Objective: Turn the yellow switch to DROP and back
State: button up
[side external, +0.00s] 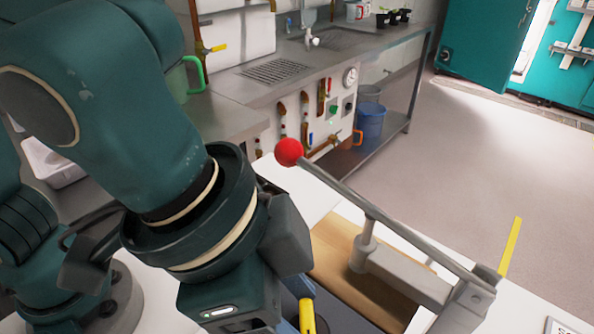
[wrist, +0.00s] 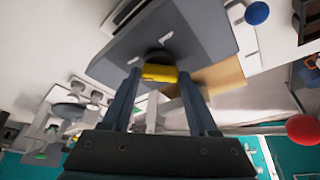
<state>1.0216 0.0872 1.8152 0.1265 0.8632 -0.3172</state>
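The yellow switch (wrist: 160,73) sits on a dark grey panel (wrist: 205,40) in the wrist view, with small white marks on the panel near it. My gripper (wrist: 159,76) has its two fingers apart, one on each side of the yellow handle. Narrow gaps seem to show between the fingertips and the handle; contact is hard to judge. In the side view a yellow piece (side external: 307,316), likely the switch handle, shows at the bottom edge. My wrist hides most of the panel there, and the fingertips are not clear.
A grey lever with a red ball (side external: 289,151) slants over a wooden board (side external: 338,255) close to my wrist. A yellow strip (side external: 510,247) stands at its right end. In the wrist view a blue ball (wrist: 257,13) is at top right. Open floor lies beyond the bench.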

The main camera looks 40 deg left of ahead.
jog(key=o, duration=0.3)
jog(key=shift+v, duration=2.55)
